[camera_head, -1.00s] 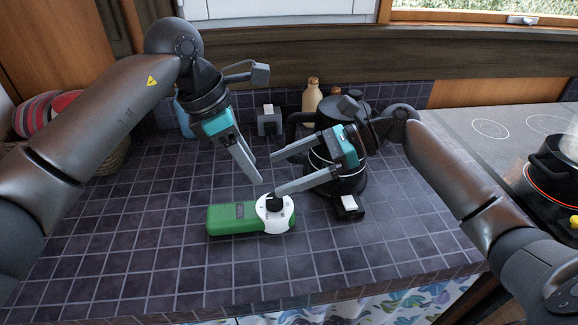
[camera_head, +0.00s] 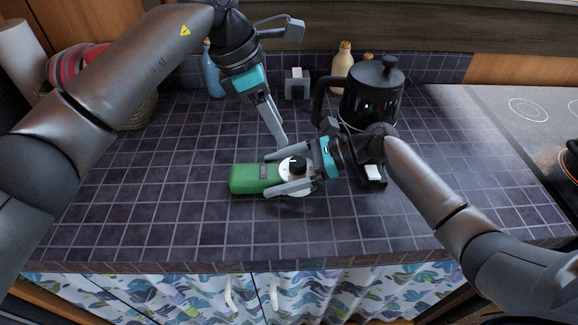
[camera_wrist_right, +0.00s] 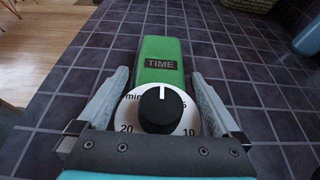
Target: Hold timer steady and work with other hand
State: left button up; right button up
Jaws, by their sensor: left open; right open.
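The timer is a green block with a dark TIME label and a white dial end with a black knob. It lies on the tiled counter in the head view (camera_head: 246,179) and also shows in the right wrist view (camera_wrist_right: 162,48). My right gripper (camera_head: 266,174) is open, with one finger on each side of the timer's dial end; its fingers also flank the dial in the right wrist view (camera_wrist_right: 160,95). Whether they touch the timer I cannot tell. My left gripper (camera_head: 281,140) is open and empty above and behind the timer, its fingers pointing down and overlapping in the view.
A black kettle (camera_head: 372,98) stands behind my right gripper. Bottles (camera_head: 341,66), a blue bottle (camera_head: 212,72) and a small grey block (camera_head: 297,86) stand along the back wall. A stove (camera_head: 530,112) is at the right. The counter's left and front are clear.

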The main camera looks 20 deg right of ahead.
aim_at(297, 161)
jog(key=c, duration=1)
pick_arm(q)
jog(key=shift+o, duration=1)
jog(key=shift+d+f, duration=0.1)
jog(key=shift+d, duration=0.1)
pick_arm(e)
jog(key=shift+c, duration=0.5)
pick_arm(q)
jog(key=shift+m+y, duration=0.7)
jog(key=shift+m, duration=0.1)
jog(key=shift+d+x, duration=0.2)
jog(key=shift+x, duration=1.45)
jog(key=shift+d+x, duration=0.15)
jog(key=shift+x, duration=1.5)
jog(key=shift+d+x, duration=0.2)
jog(key=shift+x, duration=1.45)
jog(key=shift+w, duration=0.1)
jog(key=c, duration=1)
